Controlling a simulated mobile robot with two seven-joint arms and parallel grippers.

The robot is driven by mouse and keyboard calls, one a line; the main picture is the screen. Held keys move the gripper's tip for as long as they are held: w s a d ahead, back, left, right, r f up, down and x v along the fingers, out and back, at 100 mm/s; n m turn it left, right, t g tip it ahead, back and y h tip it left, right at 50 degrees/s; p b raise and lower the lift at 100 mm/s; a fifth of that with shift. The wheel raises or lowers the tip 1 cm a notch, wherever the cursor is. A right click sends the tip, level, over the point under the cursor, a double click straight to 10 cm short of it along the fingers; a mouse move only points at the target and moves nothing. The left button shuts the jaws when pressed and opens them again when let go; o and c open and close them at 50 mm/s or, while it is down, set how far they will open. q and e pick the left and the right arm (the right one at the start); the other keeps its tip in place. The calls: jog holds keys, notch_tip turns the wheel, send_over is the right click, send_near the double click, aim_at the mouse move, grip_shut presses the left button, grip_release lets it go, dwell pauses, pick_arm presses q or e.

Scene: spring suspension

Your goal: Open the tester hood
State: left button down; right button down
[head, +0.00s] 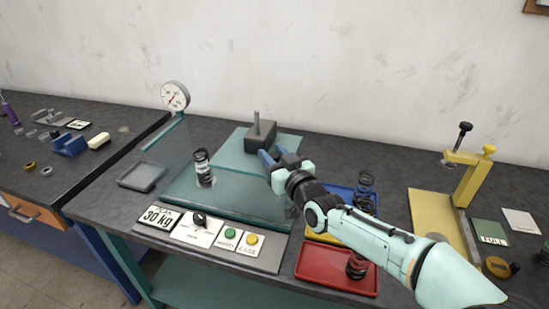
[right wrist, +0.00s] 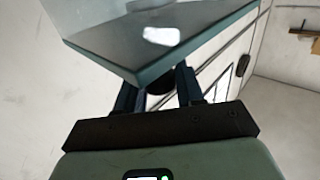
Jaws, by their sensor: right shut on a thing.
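The tester hood (head: 235,208) is a clear, greenish see-through cover on the tester in the middle of the bench. A dark coil spring (head: 203,170) stands upright and shows through or beside it. My right gripper (head: 273,156) is at the hood's right side, with its blue fingers shut on part of it. In the right wrist view, the fingers (right wrist: 155,92) lie against the edge of a glassy pane of the hood (right wrist: 165,45); a dark part shows between them. The exact grip point is hidden. How far the hood is raised is hard to tell. My left gripper is not in view.
A dial gauge (head: 175,96) stands behind left, and a grey block with a post (head: 260,136) behind the gripper. A control panel (head: 210,240) lies in front. Red (head: 312,276), yellow and blue trays with springs lie under my right arm. A yellow clamp stand (head: 465,175) is right.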

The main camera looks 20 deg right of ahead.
jog(key=shift+s+d+f, duration=0.15)
jog(key=shift+d, duration=0.05)
dwell(0.3)
jog(key=c, duration=0.8)
grip_release()
jog(key=s+d+b, duration=0.1)
jog(key=s+d, duration=0.1)
jog(key=s, duration=1.1)
jog(key=shift+d, duration=0.25)
